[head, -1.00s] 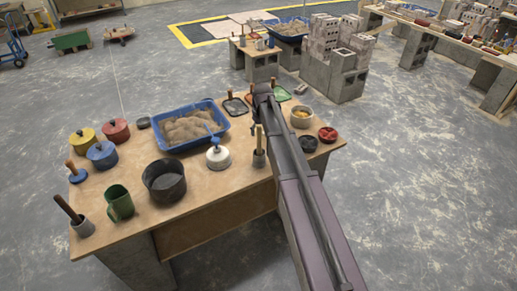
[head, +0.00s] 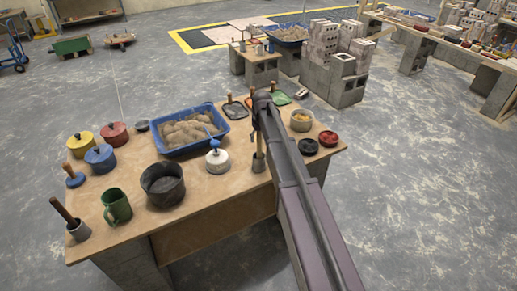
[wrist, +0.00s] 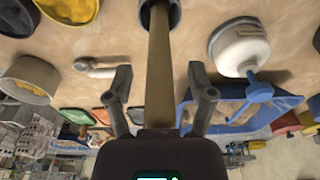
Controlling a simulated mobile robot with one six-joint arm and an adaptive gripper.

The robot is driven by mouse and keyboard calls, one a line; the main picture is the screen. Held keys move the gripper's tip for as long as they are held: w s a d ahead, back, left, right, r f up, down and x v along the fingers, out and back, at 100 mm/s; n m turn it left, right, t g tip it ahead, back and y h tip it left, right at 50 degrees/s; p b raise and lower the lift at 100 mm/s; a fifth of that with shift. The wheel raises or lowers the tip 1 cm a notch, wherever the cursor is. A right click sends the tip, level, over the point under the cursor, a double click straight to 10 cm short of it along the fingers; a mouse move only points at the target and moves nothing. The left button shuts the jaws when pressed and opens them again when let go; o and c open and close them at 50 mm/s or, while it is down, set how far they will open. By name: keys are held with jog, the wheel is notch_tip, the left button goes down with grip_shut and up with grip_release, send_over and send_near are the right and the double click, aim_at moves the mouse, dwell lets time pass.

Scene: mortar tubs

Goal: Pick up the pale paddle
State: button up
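The pale paddle (head: 260,141) stands upright in a small grey cup (head: 259,163) near the table's front edge, partly behind my arm in the head view. In the wrist view the paddle's pale shaft (wrist: 160,65) runs from the dark cup rim at the top down towards my palm. My gripper (wrist: 159,73) is open, with one finger on each side of the shaft and a visible gap on both sides. In the head view my arm's links hide the fingers.
Close by on the wooden table (head: 215,199) are a white pot (head: 217,161), a blue tub of mortar (head: 160,143), a black bucket (head: 162,184), a black bowl (head: 308,146) and a bowl with yellow contents (head: 301,120). A darker paddle (head: 62,210) stands at the left.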

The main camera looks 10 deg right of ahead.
grip_shut()
jog(key=shift+r, duration=0.15)
notch_tip(320, 180, up, 10)
jog(key=p, duration=1)
dwell(0.8)
jog(key=shift+s, duration=0.1)
dwell(0.4)
